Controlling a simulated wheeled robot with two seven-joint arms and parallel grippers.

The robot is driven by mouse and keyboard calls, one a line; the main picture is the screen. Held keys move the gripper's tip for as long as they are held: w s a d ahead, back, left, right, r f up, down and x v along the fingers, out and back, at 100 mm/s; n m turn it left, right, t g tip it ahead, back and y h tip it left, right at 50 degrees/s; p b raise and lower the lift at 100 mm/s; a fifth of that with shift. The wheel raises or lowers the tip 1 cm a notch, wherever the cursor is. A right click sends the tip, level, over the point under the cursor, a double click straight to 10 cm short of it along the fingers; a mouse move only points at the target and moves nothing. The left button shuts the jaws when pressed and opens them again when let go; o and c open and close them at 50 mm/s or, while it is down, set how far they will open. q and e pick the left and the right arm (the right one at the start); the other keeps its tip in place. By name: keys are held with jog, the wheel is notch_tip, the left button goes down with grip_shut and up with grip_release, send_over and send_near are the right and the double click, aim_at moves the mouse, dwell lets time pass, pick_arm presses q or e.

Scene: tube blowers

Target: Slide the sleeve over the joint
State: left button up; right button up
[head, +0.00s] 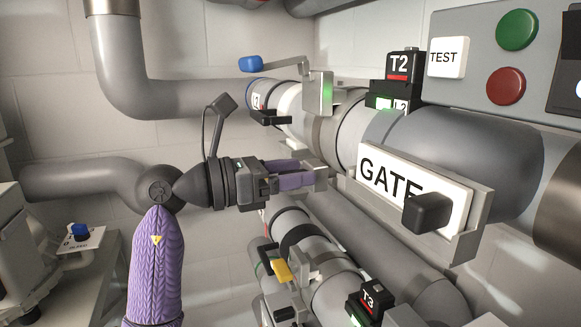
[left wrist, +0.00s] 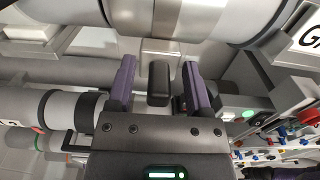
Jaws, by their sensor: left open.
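The upper grey pipe line carries a metal band (head: 322,135) around it, left of the GATE sign; this looks like the sleeve, but I cannot be sure. The band also shows at the top of the left wrist view (left wrist: 180,16). A black knob (left wrist: 158,82) on a pale bracket sits below it, between my left fingertips but not gripped. My left gripper (head: 302,178) is open just under and in front of the pipe. In the head view its fingers hide the knob. The joint cannot be clearly told apart from the band. My right gripper is not in view.
The GATE plate (head: 418,195) with a black handle (head: 427,212) juts out at right. A blue-tipped lever (head: 252,63) and the T2 box (head: 403,66) stand above. A lower pipe carries a yellow lever (head: 281,271) and the T3 box (head: 367,302).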

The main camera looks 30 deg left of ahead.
pick_arm(q)
jog(key=shift+c, duration=0.3)
grip_shut()
jog(key=shift+a, duration=0.1)
dwell(1.0)
